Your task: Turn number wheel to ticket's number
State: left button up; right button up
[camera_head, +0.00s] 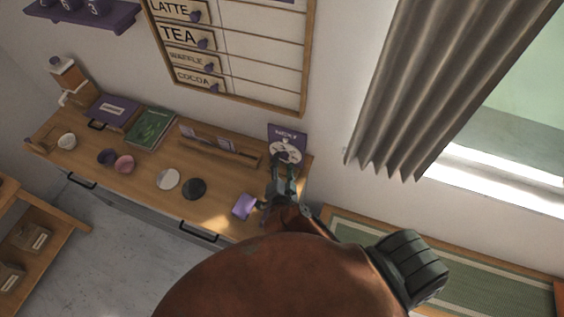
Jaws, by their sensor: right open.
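The number wheel (283,146) is a pale round dial on a purple board marked NEXT, at the back right end of the wooden counter. Its numbers are too small to read. My right gripper (284,172) is open just in front of the dial, with its fingertips overlapping the dial's lower part in the picture. I cannot tell whether they touch it. Small purple and white cards (228,145) stand in a wooden rack left of the wheel; I cannot tell whether one is the ticket, and no number is legible. My left gripper is out of view.
The counter (140,180) also holds a purple object (243,206) near my right gripper, white (168,179) and dark (194,188) discs, cups (124,163), a green book (151,128) and a purple box (112,110). A curtained window is at the right.

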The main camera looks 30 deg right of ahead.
jog(key=shift+w+d+f, duration=0.1)
jog(key=shift+w+d, duration=0.2)
jog(key=shift+w, duration=0.15)
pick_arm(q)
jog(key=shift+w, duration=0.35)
